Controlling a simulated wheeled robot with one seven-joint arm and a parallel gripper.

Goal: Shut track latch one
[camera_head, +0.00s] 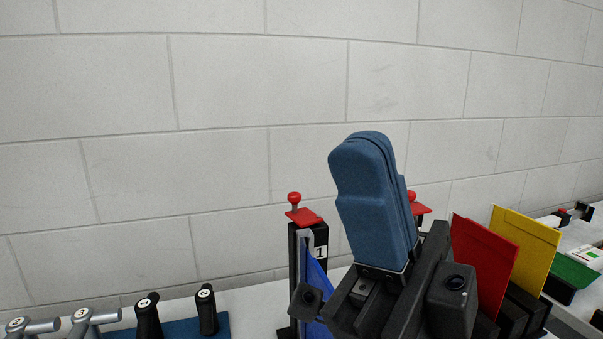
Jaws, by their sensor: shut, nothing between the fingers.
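A black post with a white label "1" (321,253) stands left of my gripper. On its top is a tilted red plate (304,216) with a red ball knob (294,198). I cannot tell whether this latch is open or shut. A second red plate (424,209) with a red knob shows just right of my gripper, partly hidden. My gripper (362,140) has its blue fingers together, empty, pointing up in front of these parts. It hides the space between the two red plates. I cannot tell whether it touches anything.
A blue sheet (313,282) stands beside the post. Upright red (483,266) and yellow (525,249) panels stand at right, near a green panel (576,271). Black numbered handles (207,310) and grey levers (92,318) are at lower left. A block wall (220,90) closes the back.

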